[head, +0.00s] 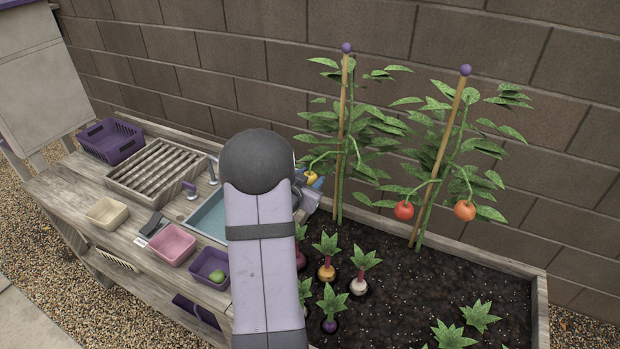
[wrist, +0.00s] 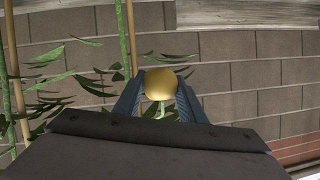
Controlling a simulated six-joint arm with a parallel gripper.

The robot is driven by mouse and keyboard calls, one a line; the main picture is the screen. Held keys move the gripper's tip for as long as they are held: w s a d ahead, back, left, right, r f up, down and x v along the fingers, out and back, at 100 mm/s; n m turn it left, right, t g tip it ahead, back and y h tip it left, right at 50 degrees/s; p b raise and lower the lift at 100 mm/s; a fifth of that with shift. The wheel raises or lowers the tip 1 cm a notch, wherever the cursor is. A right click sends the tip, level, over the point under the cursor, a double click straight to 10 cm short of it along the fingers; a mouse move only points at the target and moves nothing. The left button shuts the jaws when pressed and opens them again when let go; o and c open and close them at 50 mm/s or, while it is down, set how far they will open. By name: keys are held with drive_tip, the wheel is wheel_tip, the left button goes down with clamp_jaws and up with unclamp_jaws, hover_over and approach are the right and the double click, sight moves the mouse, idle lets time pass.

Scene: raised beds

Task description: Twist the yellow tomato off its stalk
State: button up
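The yellow tomato (wrist: 160,84) sits between the two fingertips of my gripper (wrist: 160,90) in the wrist view. Both fingers press close against its sides, and the gripper looks shut on it. A bit of green stalk shows just below the tomato in that view. In the head view the tomato (head: 311,177) is a small yellow patch at my gripper (head: 314,181), mostly hidden by my arm. A green stalk (head: 322,156) still runs from the left staked plant (head: 350,140) down to it.
A red tomato (head: 404,210) and an orange tomato (head: 465,210) hang on the right plant. Root vegetables grow in the soil (head: 400,290). A bench at left holds a sink (head: 210,215), a pink tub (head: 172,245), a purple tub (head: 210,267) and a purple basket (head: 110,141).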

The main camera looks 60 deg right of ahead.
drive_tip(key=c, duration=0.4)
drive_tip(key=shift+c, duration=0.2)
drive_tip(key=shift+s+f+m+b, duration=0.1)
drive_tip(key=shift+m+b, duration=2.35)
drive_tip(key=shift+m, duration=0.15)
idle(0.8)
drive_tip(key=shift+s+m+b, duration=0.1)
drive_tip(key=shift+m+b, duration=2.2)
drive_tip(key=shift+m, duration=0.1)
idle(1.1)
drive_tip(key=shift+a, duration=0.1)
